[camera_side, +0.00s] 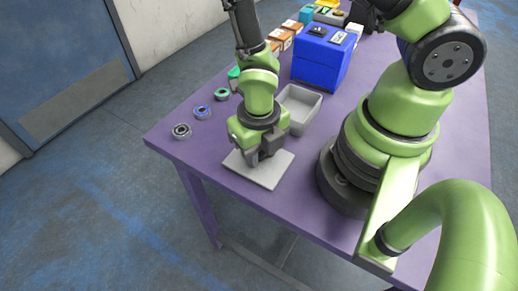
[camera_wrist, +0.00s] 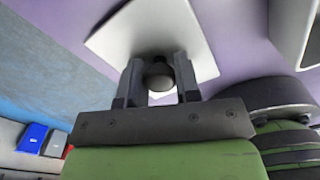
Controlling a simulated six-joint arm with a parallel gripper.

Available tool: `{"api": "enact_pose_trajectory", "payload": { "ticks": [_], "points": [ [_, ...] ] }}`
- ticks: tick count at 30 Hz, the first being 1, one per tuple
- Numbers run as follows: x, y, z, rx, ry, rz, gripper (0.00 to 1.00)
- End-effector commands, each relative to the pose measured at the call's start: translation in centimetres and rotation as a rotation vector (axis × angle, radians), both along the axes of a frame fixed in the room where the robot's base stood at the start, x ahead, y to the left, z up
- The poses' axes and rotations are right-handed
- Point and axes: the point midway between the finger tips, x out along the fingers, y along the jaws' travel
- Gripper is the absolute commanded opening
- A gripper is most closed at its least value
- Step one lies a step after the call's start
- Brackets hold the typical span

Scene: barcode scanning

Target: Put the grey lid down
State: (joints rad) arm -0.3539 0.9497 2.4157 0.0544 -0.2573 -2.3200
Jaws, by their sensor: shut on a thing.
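The grey lid (camera_side: 268,178) is a flat, pale square plate below my gripper (camera_side: 258,155), near the front edge of the purple table (camera_side: 165,140). In the wrist view the lid (camera_wrist: 190,35) fills the upper middle, and the two fingers of my gripper (camera_wrist: 158,78) close on its round dark knob. The lid looks about level. I cannot tell whether its underside touches the table. An open grey bin (camera_side: 312,108) stands just behind my gripper; its rim is partly hidden by my arm.
Ring-shaped rolls, grey (camera_side: 181,131), blue (camera_side: 202,112) and green (camera_side: 221,94), lie along the table's left edge. A blue box (camera_side: 323,58) stands behind the bin, with small brown boxes (camera_side: 280,38) beyond. My base takes up the right side.

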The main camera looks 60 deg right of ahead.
Motion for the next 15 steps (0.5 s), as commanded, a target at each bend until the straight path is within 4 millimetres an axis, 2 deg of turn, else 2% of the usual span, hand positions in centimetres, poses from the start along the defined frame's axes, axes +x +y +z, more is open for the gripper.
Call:
{"api": "enact_pose_trajectory", "payload": {
  "ticks": [12, 13, 15],
  "points": [
    [-0.03, -0.01, -0.59, -0.001, 0.001, 0.0, 0.07],
    [-0.01, -0.01, -0.63, 0.0, 0.0, 0.0, 0.33],
    [0.01, 0.01, -0.59, 0.001, 0.0, 0.0, 0.49]
  ]
}}
